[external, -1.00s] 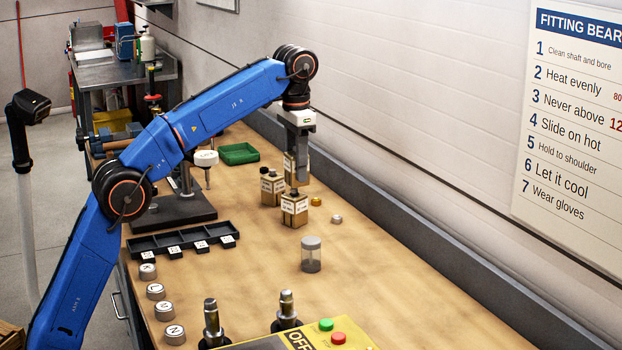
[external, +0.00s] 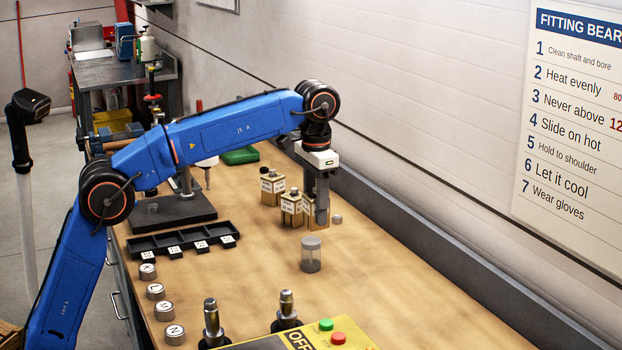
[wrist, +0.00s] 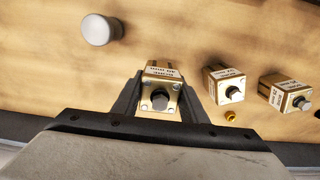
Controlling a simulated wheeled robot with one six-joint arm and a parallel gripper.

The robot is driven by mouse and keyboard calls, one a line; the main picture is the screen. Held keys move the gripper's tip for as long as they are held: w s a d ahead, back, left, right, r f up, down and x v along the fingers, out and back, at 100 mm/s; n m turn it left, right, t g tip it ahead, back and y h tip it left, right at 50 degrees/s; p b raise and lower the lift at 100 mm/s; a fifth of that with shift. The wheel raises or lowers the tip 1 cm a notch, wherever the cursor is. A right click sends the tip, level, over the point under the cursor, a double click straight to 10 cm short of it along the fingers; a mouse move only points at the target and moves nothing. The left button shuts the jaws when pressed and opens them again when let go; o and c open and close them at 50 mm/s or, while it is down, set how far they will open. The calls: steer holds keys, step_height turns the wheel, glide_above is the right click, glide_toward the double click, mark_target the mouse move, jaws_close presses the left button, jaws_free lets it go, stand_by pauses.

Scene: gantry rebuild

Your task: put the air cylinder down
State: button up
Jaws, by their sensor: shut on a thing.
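My gripper (external: 318,208) is shut on a brass-coloured air cylinder (external: 308,214), a small block with a white label. In the wrist view the held air cylinder (wrist: 160,84) sits between both fingers, its dark round rod end facing the camera. It is low over the bench, its base near bench level; I cannot tell if it touches. A similar labelled cylinder (external: 291,208) stands just left of it, and another (external: 272,188) stands farther back. In the wrist view these two (wrist: 222,85) (wrist: 285,92) are to the right, apart from the held one.
A black compartment tray (external: 180,241) is to the left. The wooden bench (external: 400,300) is clear at front right.

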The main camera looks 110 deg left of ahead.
steer(key=shift+f, duration=2.15)
steer(key=shift+f, duration=0.1)
steer(key=o, duration=1.4)
step_height(320, 180, up, 11)
steer(key=shift+r, duration=0.6)
